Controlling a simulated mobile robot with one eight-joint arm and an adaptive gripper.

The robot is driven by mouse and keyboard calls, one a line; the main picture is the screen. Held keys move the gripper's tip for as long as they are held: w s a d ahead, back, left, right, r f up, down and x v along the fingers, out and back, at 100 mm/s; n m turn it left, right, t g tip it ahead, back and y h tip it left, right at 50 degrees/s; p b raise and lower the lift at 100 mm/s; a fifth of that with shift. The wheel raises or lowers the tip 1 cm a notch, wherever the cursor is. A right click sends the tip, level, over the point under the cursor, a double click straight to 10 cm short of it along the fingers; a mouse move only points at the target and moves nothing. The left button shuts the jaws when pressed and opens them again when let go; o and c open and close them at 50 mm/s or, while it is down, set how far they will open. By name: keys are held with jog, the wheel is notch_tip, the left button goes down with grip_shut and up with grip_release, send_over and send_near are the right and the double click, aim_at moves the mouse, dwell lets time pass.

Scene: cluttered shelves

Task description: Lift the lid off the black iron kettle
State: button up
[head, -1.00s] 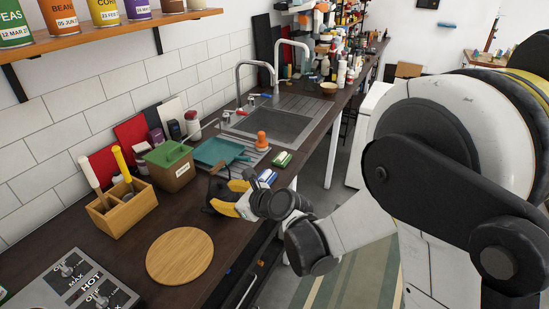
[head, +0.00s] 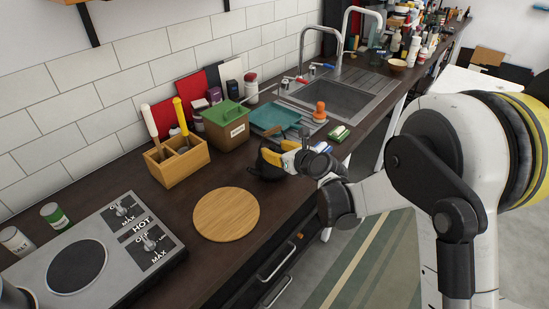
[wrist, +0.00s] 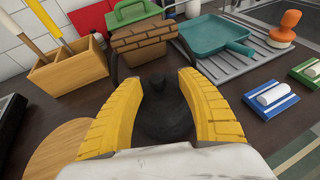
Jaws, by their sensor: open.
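The black iron kettle (wrist: 163,122) stands on the dark counter, below and between my fingers in the wrist view. Its dark lid knob (wrist: 158,84) shows between the yellow fingertips, and I cannot tell whether they touch it. Parts of a dark handle rise beside the fingers. In the head view the kettle (head: 265,171) is small and partly hidden by my gripper (head: 279,153). In the wrist view my gripper (wrist: 168,78) is open, with a finger on each side of the knob.
A round wooden board (head: 226,214) lies at the near left of the kettle. A wooden utensil box (head: 177,163) and a green-lidded box (head: 226,128) stand behind. A teal dustpan (head: 273,118) lies by the sink (head: 340,97). A hot plate (head: 92,252) is at lower left.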

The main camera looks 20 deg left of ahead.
jog(key=shift+w+a+f, duration=0.2)
jog(key=shift+w+a, duration=0.15)
jog(key=shift+a, duration=0.05)
grip_shut()
jog(key=shift+r, duration=0.15)
